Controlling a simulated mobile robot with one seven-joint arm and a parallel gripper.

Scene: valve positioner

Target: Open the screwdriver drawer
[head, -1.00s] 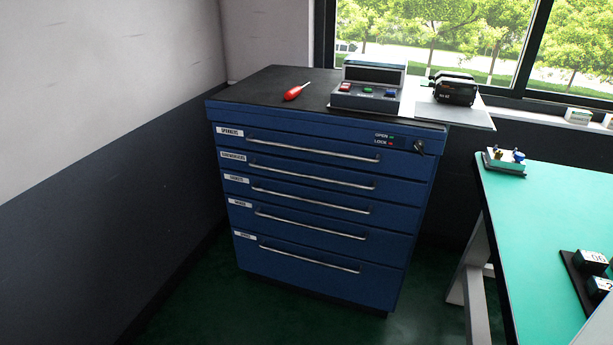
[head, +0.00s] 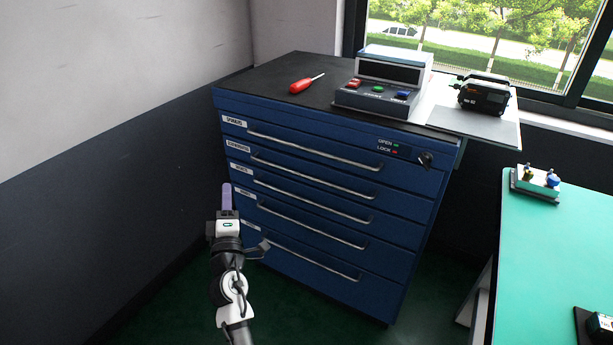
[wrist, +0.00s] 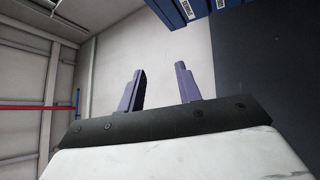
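The blue drawer cabinet (head: 335,125) stands against the dark wall with all its drawers shut. The screwdriver drawer is second from the top, with a small white label (head: 238,146) at its left end and a long silver bar handle (head: 312,176). My gripper (head: 227,187) is in front of the cabinet's left side, pointing up in the picture, apart from the handles. In the wrist view my gripper (wrist: 160,68) has two purple fingers spread apart with nothing between them. The cabinet's blue edge (wrist: 180,10) shows at the top of that view.
A key lock (head: 425,159) with OPEN and LOCK lights sits at the top right of the cabinet. On top are a red screwdriver (head: 302,86), a control box (head: 385,90) and a black device (head: 482,95). A green-topped table (head: 550,240) stands at right.

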